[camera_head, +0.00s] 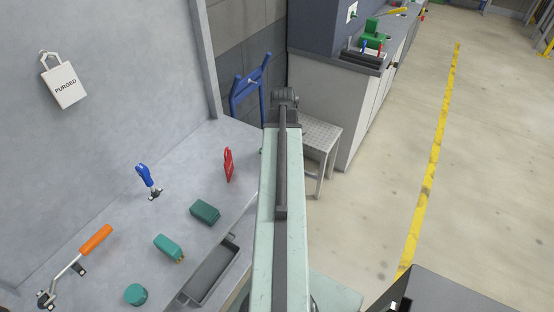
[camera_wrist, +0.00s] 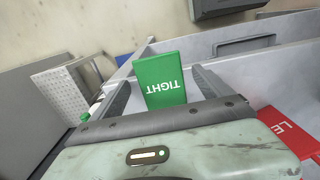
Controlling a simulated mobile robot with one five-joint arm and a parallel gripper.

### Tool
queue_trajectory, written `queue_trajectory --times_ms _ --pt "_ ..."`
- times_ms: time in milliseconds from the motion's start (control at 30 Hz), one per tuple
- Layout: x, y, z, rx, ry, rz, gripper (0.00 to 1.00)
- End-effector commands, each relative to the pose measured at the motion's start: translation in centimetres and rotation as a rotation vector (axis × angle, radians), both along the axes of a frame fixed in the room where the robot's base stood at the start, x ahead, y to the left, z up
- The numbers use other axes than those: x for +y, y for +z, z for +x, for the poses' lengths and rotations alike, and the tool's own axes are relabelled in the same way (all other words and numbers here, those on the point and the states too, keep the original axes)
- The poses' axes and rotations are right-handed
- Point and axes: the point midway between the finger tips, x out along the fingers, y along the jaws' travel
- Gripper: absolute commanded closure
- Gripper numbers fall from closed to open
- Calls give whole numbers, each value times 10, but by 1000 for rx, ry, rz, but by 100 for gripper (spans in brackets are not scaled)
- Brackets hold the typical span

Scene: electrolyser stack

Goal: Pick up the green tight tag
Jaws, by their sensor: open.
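The green tag (camera_wrist: 162,80) reads TIGHT, upside down in the wrist view. It shows between the two dark fingers of my gripper (camera_wrist: 164,92), which is open. The left finger is close to the tag's left edge, and a gap shows to the right finger. I cannot tell whether either finger touches it. The tag's lower end is hidden behind the gripper body. In the head view my arm hides nearly all of it; only a sliver of green (camera_head: 262,151) shows beside the arm.
A red tag (camera_head: 228,165) stands left of my arm; it also shows in the wrist view (camera_wrist: 292,130). The grey bench (camera_head: 120,220) holds a blue-handled tool (camera_head: 144,176), an orange-handled tool (camera_head: 96,240), teal blocks (camera_head: 205,212) and a grey tray (camera_head: 212,272). Open floor lies right.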

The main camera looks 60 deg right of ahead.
Motion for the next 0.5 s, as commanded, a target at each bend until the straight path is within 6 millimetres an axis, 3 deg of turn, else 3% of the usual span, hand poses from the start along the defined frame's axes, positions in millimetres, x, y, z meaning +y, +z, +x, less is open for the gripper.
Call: queue_trajectory --times_ms 233,433,500 --pt "0 -2 0 0 1 0 14" --pt "0 -2 1 0 1 0 69" --pt "0 -2 1 0 1 0 76"
